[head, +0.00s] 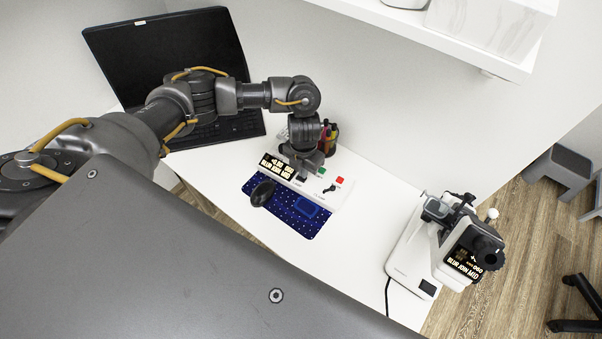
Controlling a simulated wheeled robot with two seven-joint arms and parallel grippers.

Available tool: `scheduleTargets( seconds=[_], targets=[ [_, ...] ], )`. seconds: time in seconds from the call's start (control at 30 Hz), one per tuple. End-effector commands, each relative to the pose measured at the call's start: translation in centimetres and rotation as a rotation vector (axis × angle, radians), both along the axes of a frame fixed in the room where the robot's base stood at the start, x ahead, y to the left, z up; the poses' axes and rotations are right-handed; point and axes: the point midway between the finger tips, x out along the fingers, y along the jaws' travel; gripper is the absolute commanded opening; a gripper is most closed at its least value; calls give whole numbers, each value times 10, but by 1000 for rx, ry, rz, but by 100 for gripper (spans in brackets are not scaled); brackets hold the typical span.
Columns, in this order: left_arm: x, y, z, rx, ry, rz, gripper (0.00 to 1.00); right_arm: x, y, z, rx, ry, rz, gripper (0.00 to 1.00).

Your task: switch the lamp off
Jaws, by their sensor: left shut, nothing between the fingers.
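A white control box (335,192) lies on the white table, with a lit black display (277,167), a red button (339,180), a green button (321,170) and a small black lever (329,188). My left gripper (300,176) points down over the box, between the display and the green button. It is shut and holds nothing. Its fingertips are small here, and I cannot tell whether they touch the box. No plain lamp shows; a white eye-test instrument (407,252) with a lit black panel (465,262) stands at the right of the table. My right gripper is not in view.
An open laptop (165,55) stands back left, and a pen holder (329,138) behind my gripper. A white shelf (440,38) juts out above. Bare table lies between mat and instrument.

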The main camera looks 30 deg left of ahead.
Motion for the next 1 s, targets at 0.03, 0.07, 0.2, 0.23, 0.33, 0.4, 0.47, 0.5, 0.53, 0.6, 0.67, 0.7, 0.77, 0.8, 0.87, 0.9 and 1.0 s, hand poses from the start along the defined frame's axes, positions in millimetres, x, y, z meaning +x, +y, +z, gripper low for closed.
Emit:
scheduleTargets(
  seconds=[0.03,0.07,0.2,0.23,0.33,0.4,0.47,0.5,0.53,0.6,0.67,0.7,0.77,0.8,0.87,0.9,1.0],
  targets=[
    [0,0,-2,0,0,0,0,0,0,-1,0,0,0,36],
    [0,0,-2,0,0,0,0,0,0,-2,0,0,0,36],
    [0,0,-4,0,0,0,0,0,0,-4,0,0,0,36],
    [0,0,-5,0,0,0,0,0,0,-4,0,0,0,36],
    [0,0,-6,0,0,0,0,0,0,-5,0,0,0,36],
    [0,0,-7,0,0,0,0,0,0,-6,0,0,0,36],
    [0,0,-8,0,0,0,0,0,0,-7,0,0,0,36],
    [0,0,-9,0,0,0,0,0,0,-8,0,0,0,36],
    [0,0,-9,0,0,0,0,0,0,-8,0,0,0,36],
    [0,0,-10,0,0,0,0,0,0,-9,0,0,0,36],
    [0,0,-11,0,0,0,0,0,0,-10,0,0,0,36],
    [0,0,-12,0,0,0,0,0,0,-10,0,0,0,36],
    [0,0,-13,0,0,0,0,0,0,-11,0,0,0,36],
    [0,0,-13,0,0,0,0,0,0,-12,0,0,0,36],
    [0,0,-14,0,0,0,0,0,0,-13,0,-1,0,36],
    [0,0,-15,0,0,0,0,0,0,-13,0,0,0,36],
    [0,0,-16,0,0,0,0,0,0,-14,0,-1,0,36]
  ],
)
